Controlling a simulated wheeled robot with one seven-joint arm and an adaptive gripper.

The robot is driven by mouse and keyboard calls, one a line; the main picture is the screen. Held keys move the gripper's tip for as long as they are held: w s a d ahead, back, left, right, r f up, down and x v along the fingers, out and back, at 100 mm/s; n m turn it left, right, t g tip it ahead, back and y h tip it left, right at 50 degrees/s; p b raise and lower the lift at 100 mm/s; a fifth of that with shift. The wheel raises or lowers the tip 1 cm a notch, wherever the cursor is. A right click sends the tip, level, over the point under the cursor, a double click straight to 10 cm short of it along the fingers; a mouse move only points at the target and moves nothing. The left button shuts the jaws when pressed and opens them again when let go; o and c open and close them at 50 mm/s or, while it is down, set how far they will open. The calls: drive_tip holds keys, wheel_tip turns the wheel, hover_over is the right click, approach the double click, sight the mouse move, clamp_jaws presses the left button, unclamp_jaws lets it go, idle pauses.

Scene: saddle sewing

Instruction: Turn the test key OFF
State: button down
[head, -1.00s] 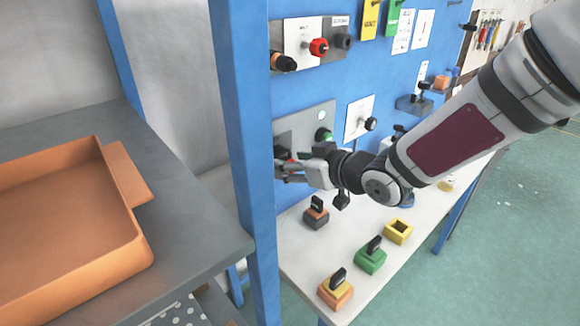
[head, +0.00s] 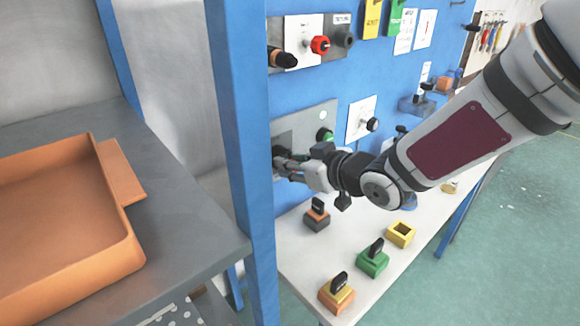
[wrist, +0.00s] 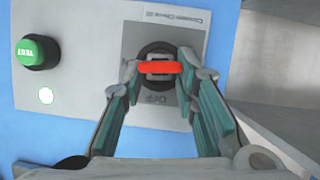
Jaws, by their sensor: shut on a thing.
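The test key shows as a red bar (wrist: 160,67) in the wrist view. It lies level across a dark round switch on a dark plate (wrist: 136,41), with partly covered lettering below it. My gripper (wrist: 157,76) is shut on the key, one finger at each end of the bar. In the head view my gripper (head: 284,163) reaches the grey panel (head: 310,120) beside the blue post, and the key is hidden there. A green button marked TEST (wrist: 37,52) sits left of the switch, with a pale lit lamp (wrist: 46,96) below it.
The blue post (head: 243,150) stands close left of my gripper. An orange tray (head: 110,215) lies on the grey shelf at left. Several coloured blocks, including a green one (head: 372,262), stand on the white bench (head: 300,257) below my arm.

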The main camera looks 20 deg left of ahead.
drive_tip(key=shift+s+n+t+h+b, duration=0.1)
drive_tip(key=shift+n+t+h+b, duration=0.4)
drive_tip(key=shift+b, duration=1.45)
drive_tip(key=shift+s+a+f+n+t+b, duration=0.15)
drive_tip(key=shift+n+t+b, duration=0.8)
drive_tip(key=shift+b, duration=3.1)
